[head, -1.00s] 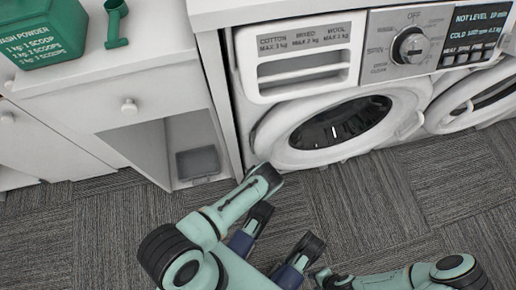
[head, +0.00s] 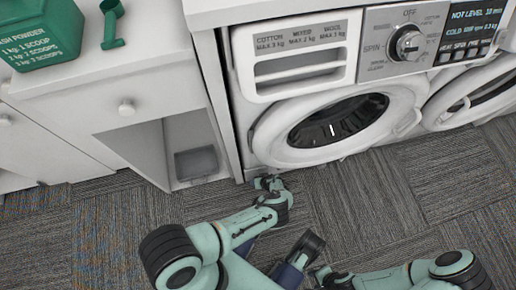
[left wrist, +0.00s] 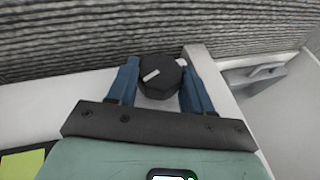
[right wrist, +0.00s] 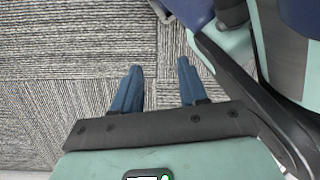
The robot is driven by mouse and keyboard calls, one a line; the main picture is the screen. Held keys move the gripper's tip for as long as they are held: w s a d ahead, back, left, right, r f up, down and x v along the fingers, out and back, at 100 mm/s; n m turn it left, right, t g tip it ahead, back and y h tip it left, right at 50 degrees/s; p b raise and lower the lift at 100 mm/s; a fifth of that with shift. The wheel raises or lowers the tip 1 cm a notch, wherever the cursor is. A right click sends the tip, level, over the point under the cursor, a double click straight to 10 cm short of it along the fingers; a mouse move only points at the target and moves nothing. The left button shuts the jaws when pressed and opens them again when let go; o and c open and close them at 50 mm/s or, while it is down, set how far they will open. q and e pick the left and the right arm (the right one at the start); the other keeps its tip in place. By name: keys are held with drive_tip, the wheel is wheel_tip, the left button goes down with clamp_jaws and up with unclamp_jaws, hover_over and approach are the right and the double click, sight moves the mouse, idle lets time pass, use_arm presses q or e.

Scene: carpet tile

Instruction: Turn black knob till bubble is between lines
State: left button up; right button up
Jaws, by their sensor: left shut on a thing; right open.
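The black knob (left wrist: 160,75) has a white pointer line and sits between the blue fingers of my left gripper (left wrist: 160,58), which is shut on it. In the head view, my left gripper (head: 270,183) is low at the front left bottom corner of the washing machine (head: 255,130); the knob is hidden there. A yellow-green patch (left wrist: 22,163) with a dark border is cut off at the lower left of the left wrist view. I can make out no bubble or lines on it. My right gripper (right wrist: 159,66) is open and empty over the carpet.
The machine's display (head: 474,22) reads NOT LEVEL. A white cabinet (head: 65,125) with an open bay stands to the left, with a green powder box (head: 45,32) and green scoop (head: 112,22) on top. Grey carpet in front is clear.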

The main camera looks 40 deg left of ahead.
use_arm(q)
drive_tip(key=shift+w+d, duration=0.1)
drive_tip(key=shift+d, duration=0.05)
drive_tip(key=o, duration=1)
drive_tip(key=shift+r, duration=0.1)
drive_tip(key=p+v, duration=0.5)
drive_tip(key=v, duration=0.8)
use_arm(e)
drive_tip(key=w+a+r+t, duration=0.1)
drive_tip(key=w+r+t, duration=0.2)
drive_tip(key=w+r, duration=0.3)
drive_tip(key=w, duration=0.4)
drive_tip(key=shift+a+r+n+t, duration=0.15)
drive_tip(key=shift+r+n+t, duration=0.25)
drive_tip(key=shift+w, duration=0.1)
